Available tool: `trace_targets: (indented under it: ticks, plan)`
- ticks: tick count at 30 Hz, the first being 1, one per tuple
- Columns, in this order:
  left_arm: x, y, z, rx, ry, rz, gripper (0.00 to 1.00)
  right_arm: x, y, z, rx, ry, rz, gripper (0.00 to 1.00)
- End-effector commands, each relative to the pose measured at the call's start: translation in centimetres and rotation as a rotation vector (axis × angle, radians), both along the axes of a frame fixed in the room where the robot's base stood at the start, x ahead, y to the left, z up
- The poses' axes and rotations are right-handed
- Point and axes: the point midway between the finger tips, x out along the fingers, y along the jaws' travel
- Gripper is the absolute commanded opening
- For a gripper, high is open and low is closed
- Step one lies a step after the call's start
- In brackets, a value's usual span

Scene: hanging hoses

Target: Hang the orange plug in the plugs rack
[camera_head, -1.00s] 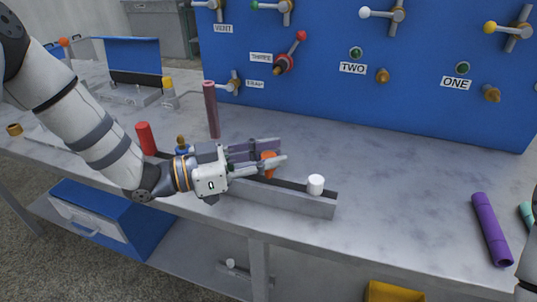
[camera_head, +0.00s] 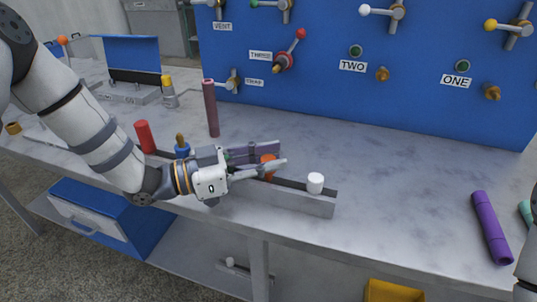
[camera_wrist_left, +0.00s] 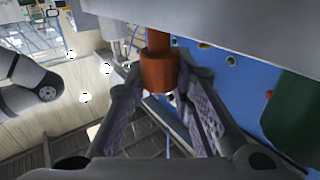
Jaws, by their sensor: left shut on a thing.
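The orange plug (camera_head: 268,165) shows between the fingers of my left gripper (camera_head: 264,162), at the grey plugs rack (camera_head: 290,200) near the table's front edge. My left gripper is shut on it. In the left wrist view the orange plug (camera_wrist_left: 158,72) sits upright in the picture between the two fingers, under a grey bar. The fingers and wrist hide the middle of the rack, so I cannot tell whether the plug is seated in it. My right gripper is not in view.
A white plug (camera_head: 315,182) stands at the rack's right end. A blue plug (camera_head: 182,149) and a red cylinder (camera_head: 145,137) are to the left. A dark red post (camera_head: 211,108) stands behind. A purple tube (camera_head: 491,228) lies at right. The middle right tabletop is clear.

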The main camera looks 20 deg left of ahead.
Motion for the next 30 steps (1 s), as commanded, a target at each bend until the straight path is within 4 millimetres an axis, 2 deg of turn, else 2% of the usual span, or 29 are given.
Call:
trace_targets:
  ticks: [12,13,15,16,25,30]
  plan:
    - [0.0,0.0,-1.1,-0.001,-0.001,0.000,0.00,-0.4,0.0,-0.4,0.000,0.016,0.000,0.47]
    - [0.0,0.0,-1.0,0.000,-0.001,0.000,0.26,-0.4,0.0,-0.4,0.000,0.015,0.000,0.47]
    - [0.0,0.0,-1.0,0.000,-0.001,0.000,0.42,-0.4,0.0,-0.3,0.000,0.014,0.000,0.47]
    - [0.0,0.0,-1.0,0.000,-0.001,0.000,0.45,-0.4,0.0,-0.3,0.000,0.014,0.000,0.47]
    - [-0.1,0.2,-1.0,0.001,-0.001,0.001,0.45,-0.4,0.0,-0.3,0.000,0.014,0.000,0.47]
    - [-1.9,3.0,-1.0,0.000,0.000,0.004,0.45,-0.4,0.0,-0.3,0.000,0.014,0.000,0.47]
